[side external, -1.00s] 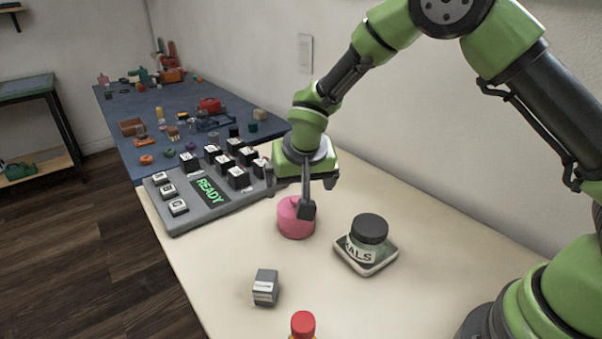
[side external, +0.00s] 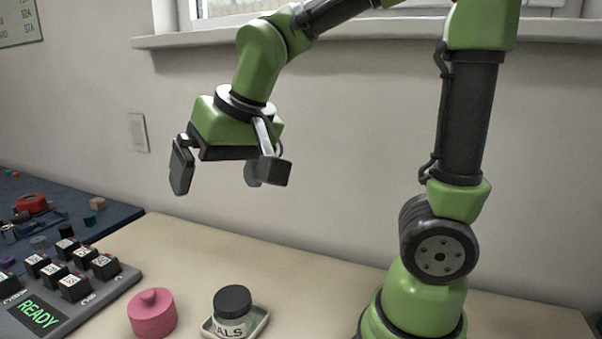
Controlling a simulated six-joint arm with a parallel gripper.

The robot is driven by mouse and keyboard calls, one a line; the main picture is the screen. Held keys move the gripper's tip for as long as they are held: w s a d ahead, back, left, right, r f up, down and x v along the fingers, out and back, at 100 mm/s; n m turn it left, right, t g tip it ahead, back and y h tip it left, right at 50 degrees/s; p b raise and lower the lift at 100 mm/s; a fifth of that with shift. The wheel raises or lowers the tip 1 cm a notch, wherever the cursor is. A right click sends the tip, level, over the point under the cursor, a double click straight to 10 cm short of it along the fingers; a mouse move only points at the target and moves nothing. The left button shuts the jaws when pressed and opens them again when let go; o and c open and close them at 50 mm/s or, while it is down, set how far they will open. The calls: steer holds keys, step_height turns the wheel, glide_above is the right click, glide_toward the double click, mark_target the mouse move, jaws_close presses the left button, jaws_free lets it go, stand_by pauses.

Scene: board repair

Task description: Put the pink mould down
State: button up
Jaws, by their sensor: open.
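The pink mould (side external: 152,316) is a round, squat block with a small knob on top. It sits upright on the pale table, between the grey board and the jar. My gripper (side external: 222,178) hangs in the air well above and a little to the right of the mould in the picture. Its dark fingers are wide apart with nothing between them, and it does not touch the mould.
A dark-lidded jar (side external: 232,308) stands on a small tray (side external: 262,317) just right of the mould. The grey board (side external: 78,312) with black keys and a READY display lies at left. A blue mat (side external: 100,221) with small items is behind.

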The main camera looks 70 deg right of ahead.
steer(key=s+r+n+t+y, duration=0.1)
steer(key=s+t+y, duration=0.1)
steer(key=s, duration=0.9)
steer(key=shift+s+a+r, duration=0.25)
steer(key=shift+a+r, duration=0.05)
steer(key=shift+r, duration=0.05)
